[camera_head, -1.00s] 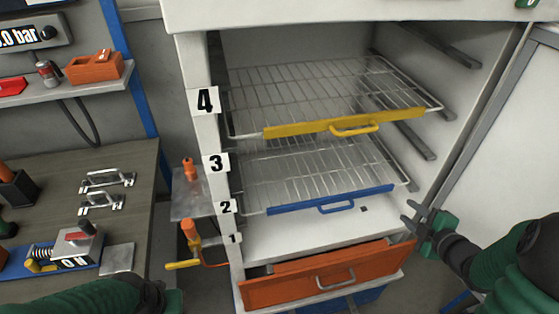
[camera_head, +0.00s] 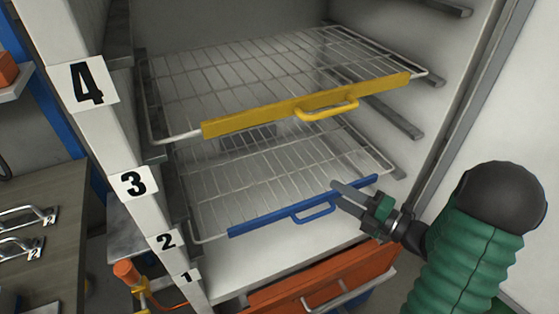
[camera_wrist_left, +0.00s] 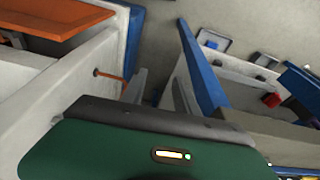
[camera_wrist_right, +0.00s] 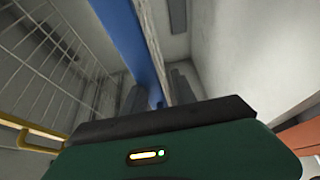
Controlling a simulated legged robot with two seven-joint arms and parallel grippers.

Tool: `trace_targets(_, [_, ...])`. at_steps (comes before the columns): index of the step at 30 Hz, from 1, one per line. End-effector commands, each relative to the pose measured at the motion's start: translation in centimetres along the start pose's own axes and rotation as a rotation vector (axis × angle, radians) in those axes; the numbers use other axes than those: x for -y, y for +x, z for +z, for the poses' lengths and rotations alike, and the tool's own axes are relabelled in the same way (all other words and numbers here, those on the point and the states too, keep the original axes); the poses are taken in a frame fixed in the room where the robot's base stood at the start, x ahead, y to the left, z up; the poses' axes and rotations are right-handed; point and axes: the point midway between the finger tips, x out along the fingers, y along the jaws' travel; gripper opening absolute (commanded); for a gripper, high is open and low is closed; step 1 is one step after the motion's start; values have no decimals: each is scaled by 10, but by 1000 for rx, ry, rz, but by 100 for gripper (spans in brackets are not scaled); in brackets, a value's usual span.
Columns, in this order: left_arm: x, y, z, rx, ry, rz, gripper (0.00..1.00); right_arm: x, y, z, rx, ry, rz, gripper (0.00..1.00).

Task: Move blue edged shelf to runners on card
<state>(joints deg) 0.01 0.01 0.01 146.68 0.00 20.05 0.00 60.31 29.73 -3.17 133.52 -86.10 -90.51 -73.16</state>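The blue-edged wire shelf (camera_head: 285,170) sits in the cabinet below the yellow-edged shelf, its front edge near cards 2 and 3. Its blue front bar (camera_head: 250,225) has a small handle. My right gripper (camera_head: 342,194) is open at the right part of this bar, just right of the handle. In the right wrist view the blue bar (camera_wrist_right: 132,35) runs between the spread fingers; firm contact cannot be told. Number cards 4 (camera_head: 87,85), 3 (camera_head: 133,184), 2 (camera_head: 166,241) and 1 (camera_head: 186,277) are on the left post. My left gripper (camera_wrist_left: 158,92) shows only in its wrist view, open and empty.
The yellow-edged shelf (camera_head: 310,103) lies close above the blue one. Bare runners (camera_head: 395,115) show on the right inner wall. An orange drawer (camera_head: 330,280) is below. A workbench (camera_head: 50,195) with numbered handles stands at the left.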

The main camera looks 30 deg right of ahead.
Motion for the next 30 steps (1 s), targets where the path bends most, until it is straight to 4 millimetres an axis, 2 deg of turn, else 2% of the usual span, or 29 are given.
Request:
trace_targets(9, [0, 4, 1, 0, 0, 0, 36, -4, 50, 4, -3, -3, -1, 33])
trace_targets(17, [0, 4, 1, 0, 0, 0, 36, -3, 55, 6, 1, 0, 0, 33])
trace_targets(25, [0, 4, 1, 0, 0, 0, 36, -3, 55, 6, 1, 0, -1, 0])
trace_targets(30, [0, 4, 1, 0, 0, 0, 36, -2, 55, 5, 1, 1, -3, 0])
